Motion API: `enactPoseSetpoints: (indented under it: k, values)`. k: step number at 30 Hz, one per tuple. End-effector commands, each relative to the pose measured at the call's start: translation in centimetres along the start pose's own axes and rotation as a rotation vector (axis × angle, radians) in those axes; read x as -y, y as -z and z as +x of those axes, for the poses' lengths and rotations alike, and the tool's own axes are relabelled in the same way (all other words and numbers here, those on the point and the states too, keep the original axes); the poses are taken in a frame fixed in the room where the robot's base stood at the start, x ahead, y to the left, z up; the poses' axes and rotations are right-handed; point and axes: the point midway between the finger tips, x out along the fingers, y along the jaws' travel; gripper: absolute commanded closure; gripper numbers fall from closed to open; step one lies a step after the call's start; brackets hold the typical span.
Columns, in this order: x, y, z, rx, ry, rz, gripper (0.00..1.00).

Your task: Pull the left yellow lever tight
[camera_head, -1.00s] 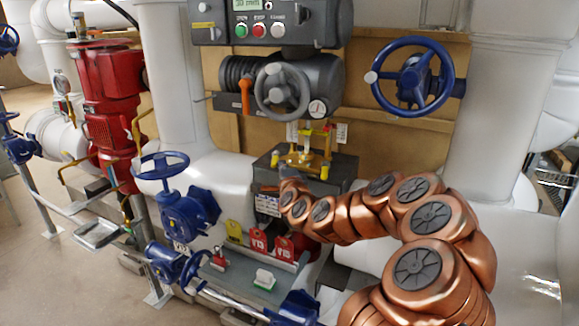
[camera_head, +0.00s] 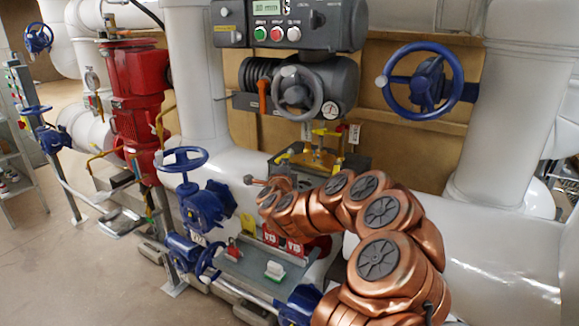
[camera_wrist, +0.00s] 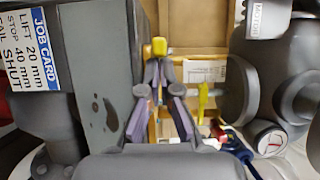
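In the head view a brass fixture (camera_head: 316,160) with small upright yellow levers stands on a grey box below the handwheel unit; a yellow tip (camera_head: 283,157) shows at its left. My gripper (camera_head: 252,180) is left of and in front of the box, with its fingers pointing left. In the wrist view my gripper (camera_wrist: 159,112) has purple-padded fingers spread, with a gap between them. A yellow lever end (camera_wrist: 159,47) shows just past the fingertips; I cannot tell whether they touch. A second yellow lever (camera_wrist: 204,100) is to the right, apart from the fingers.
A grey box with a job card (camera_wrist: 35,45) fills the left of the wrist view. A red pump (camera_head: 137,100) stands left. A grey handwheel (camera_head: 297,90) is above. Open floor (camera_head: 60,260) lies at far left.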

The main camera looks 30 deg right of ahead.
Motion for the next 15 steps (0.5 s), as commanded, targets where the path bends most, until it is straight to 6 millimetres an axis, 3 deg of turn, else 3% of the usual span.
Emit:
enactPoseSetpoints:
  k: [15]
  values:
    - [-0.2,-2.4,0.5,-0.126,-0.001,-0.001,1.0]
